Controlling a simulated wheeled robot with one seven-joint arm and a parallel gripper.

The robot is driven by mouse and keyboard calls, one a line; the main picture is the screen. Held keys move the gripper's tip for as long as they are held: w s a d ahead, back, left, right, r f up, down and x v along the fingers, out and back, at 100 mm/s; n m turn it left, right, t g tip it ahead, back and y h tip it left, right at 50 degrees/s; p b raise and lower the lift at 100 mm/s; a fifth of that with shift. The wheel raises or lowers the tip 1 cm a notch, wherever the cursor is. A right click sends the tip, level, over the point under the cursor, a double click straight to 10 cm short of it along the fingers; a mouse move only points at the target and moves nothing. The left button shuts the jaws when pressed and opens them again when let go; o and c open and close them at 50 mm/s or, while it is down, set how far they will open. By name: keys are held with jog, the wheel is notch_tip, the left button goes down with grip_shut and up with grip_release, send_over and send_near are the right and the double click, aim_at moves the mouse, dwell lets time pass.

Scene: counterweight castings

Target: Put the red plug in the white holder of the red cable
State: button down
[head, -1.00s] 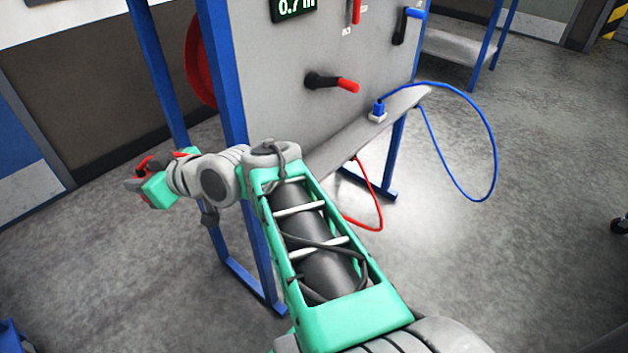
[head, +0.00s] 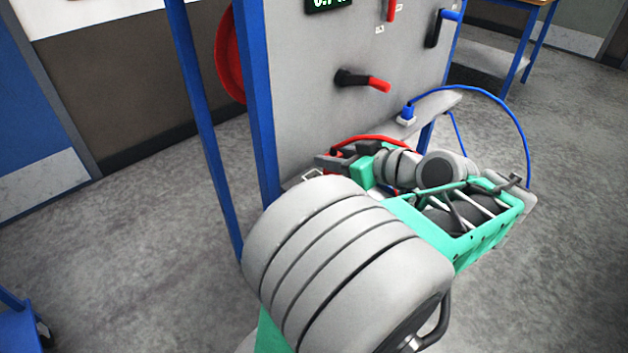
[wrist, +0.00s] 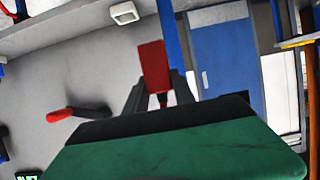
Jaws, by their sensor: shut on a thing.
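My gripper (wrist: 157,82) is shut on the red plug (wrist: 153,62), which stands out beyond the fingertips in the wrist view. In the head view my gripper (head: 335,160) is beside the grey ledge, low in front of the panel; the plug is hard to make out there. The white holder (wrist: 124,12) is a small square socket on the ledge, up and left of the plug and apart from it in the wrist view. It looks empty. In the head view it shows as a pale frame (head: 312,173) just left of my gripper. The red cable (head: 372,138) arches behind my gripper.
A blue plug (head: 407,112) with a blue cable (head: 515,105) sits in another white holder farther along the ledge (head: 440,103). A red-tipped handle (head: 378,85) sticks out of the panel (head: 310,110) above the ledge. A blue post (head: 257,100) stands at the panel's left edge.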

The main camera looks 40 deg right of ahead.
jog(key=w+d+f+b, duration=0.1)
jog(key=w+f, duration=0.1)
jog(key=w, duration=0.1)
jog(key=w+d+f+b, duration=0.2)
jog(key=w+f, duration=0.1)
jog(key=w, duration=0.1)
jog(key=w+d+f+b, duration=0.1)
jog(key=w+f+b, duration=0.1)
jog(key=w+f, duration=0.1)
jog(key=shift+w+d+f, duration=0.2)
jog(key=shift+w+d, duration=0.15)
jog(key=shift+w, duration=0.05)
jog(key=shift+w+d+f, duration=0.1)
jog(key=shift+w+f, duration=0.15)
jog(key=shift+f, duration=0.05)
jog(key=f, duration=0.1)
jog(key=f+b, duration=0.1)
jog(key=f, duration=0.1)
jog(key=shift+w+d+f, duration=0.15)
jog(key=shift+w+f, duration=0.05)
jog(key=shift+f, duration=0.1)
jog(key=c, duration=1.1)
grip_release()
jog(key=shift+f+b, duration=0.1)
jog(key=shift+b, duration=0.2)
jog(key=shift+o, duration=0.2)
